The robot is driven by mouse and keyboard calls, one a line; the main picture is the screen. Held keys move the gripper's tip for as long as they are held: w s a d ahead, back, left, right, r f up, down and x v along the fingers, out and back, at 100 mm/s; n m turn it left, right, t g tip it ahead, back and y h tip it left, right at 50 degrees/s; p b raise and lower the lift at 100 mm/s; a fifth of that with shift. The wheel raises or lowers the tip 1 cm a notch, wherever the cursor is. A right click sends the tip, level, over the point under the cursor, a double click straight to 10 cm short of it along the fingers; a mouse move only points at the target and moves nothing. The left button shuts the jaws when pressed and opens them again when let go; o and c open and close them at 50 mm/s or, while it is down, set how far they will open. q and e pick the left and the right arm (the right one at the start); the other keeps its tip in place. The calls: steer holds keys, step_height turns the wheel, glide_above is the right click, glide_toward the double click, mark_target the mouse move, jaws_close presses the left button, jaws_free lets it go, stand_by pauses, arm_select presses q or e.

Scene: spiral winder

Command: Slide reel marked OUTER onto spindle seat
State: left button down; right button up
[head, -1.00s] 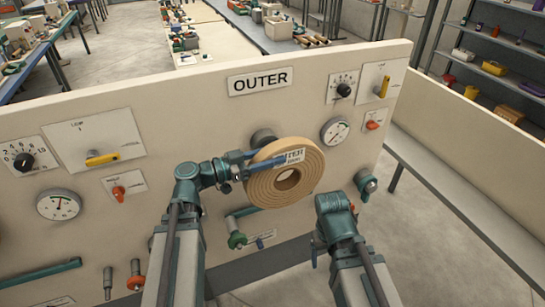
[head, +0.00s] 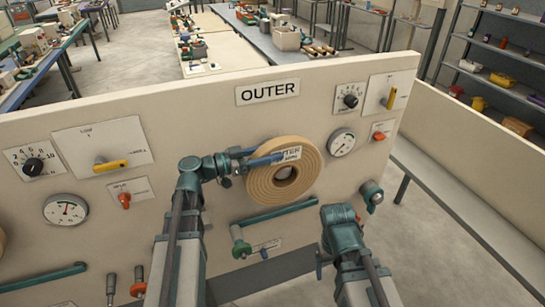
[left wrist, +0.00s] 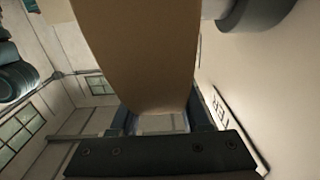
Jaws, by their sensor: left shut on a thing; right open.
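The tan reel (head: 263,184), with a partly covered white OUTER label (head: 291,156), stands upright in front of the panel, below the OUTER sign (head: 267,91). My left gripper (head: 266,158) is shut on its upper left rim. In the left wrist view the reel (left wrist: 145,50) is edge-on between the fingers, and a dark round part (left wrist: 252,12), probably the spindle seat, juts from the panel beside it. The head view hides the seat behind the reel; I cannot tell whether they touch. My right gripper (head: 321,260) is low right, apart from the reel, its jaws hardly visible.
The cream panel (head: 210,118) carries a gauge (head: 341,142) and red switch (head: 380,136) right of the reel. A teal bar (head: 277,214) and green valve (head: 241,247) sit below. Part of another tan reel (head: 2,243) shows at the left edge.

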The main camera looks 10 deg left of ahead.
arm_select(q)
steer(key=w+a, duration=0.2)
steer(key=w, duration=0.1)
steer(key=w+a, duration=0.1)
steer(key=w, duration=0.1)
steer(key=shift+a+f, duration=0.2)
stand_by(0.5)
steer(key=shift+c, duration=1.5)
jaws_free()
steer(key=shift+f, duration=0.1)
steer(key=v, duration=1.2)
steer(key=shift+s, duration=0.1)
